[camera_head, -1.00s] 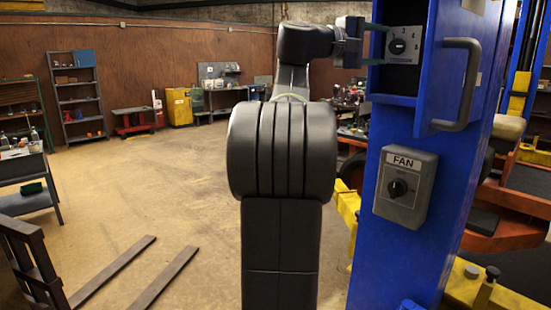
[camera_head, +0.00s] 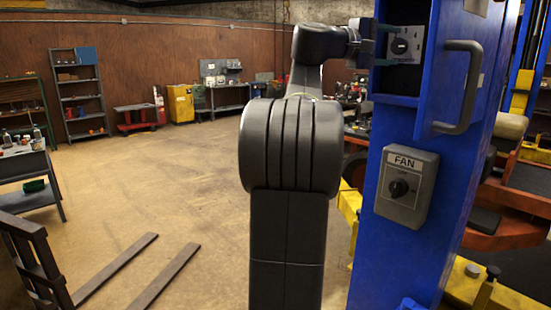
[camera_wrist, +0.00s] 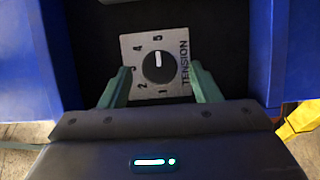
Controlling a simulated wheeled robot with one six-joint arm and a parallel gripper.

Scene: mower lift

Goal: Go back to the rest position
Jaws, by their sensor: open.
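My gripper (camera_head: 382,43) is open at the mouth of an open blue box on the blue post, in front of a grey dial plate (camera_head: 405,57). In the wrist view, my two green fingers (camera_wrist: 161,88) stand apart on either side of the plate, which is marked TENSION (camera_wrist: 186,64). Its round black knob (camera_wrist: 158,67) has a white pointer turned up toward the 5. The knob lies beyond the fingertips with nothing gripped. Whether the fingers touch the plate I cannot tell.
The box's blue door (camera_head: 468,60) with a grey handle (camera_head: 462,88) stands open at the right. A grey FAN switch box (camera_head: 406,186) juts from the blue post (camera_head: 385,255) below. Open floor (camera_head: 150,190) lies left, with a dark rack (camera_head: 32,262) at the lower left.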

